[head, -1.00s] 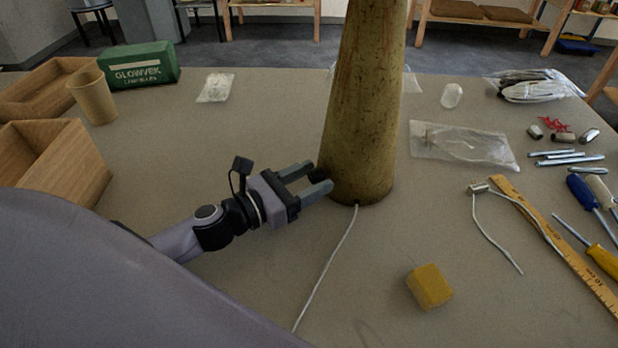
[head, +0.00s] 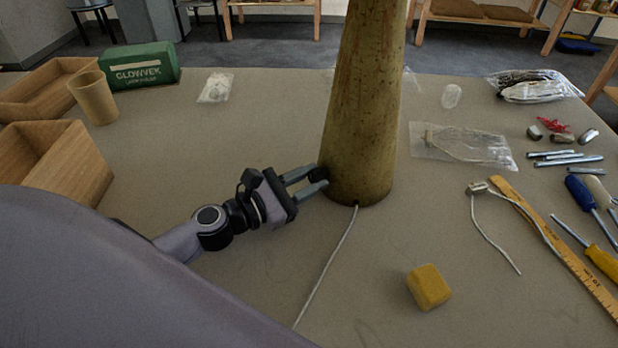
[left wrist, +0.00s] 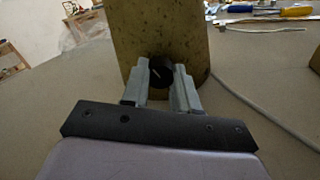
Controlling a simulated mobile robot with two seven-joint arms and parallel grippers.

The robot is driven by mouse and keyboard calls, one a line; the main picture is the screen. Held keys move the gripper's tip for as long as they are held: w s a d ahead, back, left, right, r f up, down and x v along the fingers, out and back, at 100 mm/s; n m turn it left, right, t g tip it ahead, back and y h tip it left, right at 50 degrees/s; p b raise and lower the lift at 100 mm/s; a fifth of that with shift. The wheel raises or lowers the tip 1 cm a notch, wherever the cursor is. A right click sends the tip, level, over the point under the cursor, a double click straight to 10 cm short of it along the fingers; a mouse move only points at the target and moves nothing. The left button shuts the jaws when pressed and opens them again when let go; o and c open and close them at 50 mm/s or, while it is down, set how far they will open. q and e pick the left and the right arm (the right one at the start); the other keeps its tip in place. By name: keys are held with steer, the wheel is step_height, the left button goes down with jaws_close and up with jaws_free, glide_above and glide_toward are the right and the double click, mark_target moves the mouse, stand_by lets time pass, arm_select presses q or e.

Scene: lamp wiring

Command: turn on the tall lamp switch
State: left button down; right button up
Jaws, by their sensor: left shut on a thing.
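The tall lamp's mottled yellow-brown tapered body (head: 362,110) stands upright on the table; its top is out of view. A black round switch knob (head: 318,174) sits low on its left side. My left gripper (head: 313,180) is shut on this knob, one finger on each side. In the left wrist view, the knob (left wrist: 161,72) shows between the two fingertips (left wrist: 160,78), with a light mark on its face, against the lamp body (left wrist: 190,35). A white cord (head: 328,265) leaves the lamp's foot toward the front. My right gripper is not in view.
Wooden boxes (head: 62,165), a tan cup (head: 94,98) and a green box (head: 139,66) stand at left. A yellow block (head: 428,287) lies at front right. A ruler (head: 560,250), screwdrivers (head: 588,205) and plastic bags (head: 462,146) lie at right.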

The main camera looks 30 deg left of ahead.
arm_select(q)
steer(key=m+b, duration=0.1)
steer(key=m, duration=0.4)
steer(key=shift+m, duration=0.4)
steer(key=m+b, duration=0.1)
steer(key=m, duration=0.4)
steer(key=shift+r+m, duration=0.1)
steer(key=shift+m, duration=0.3)
steer(key=c, duration=0.9)
jaws_free()
steer(key=shift+o, duration=0.2)
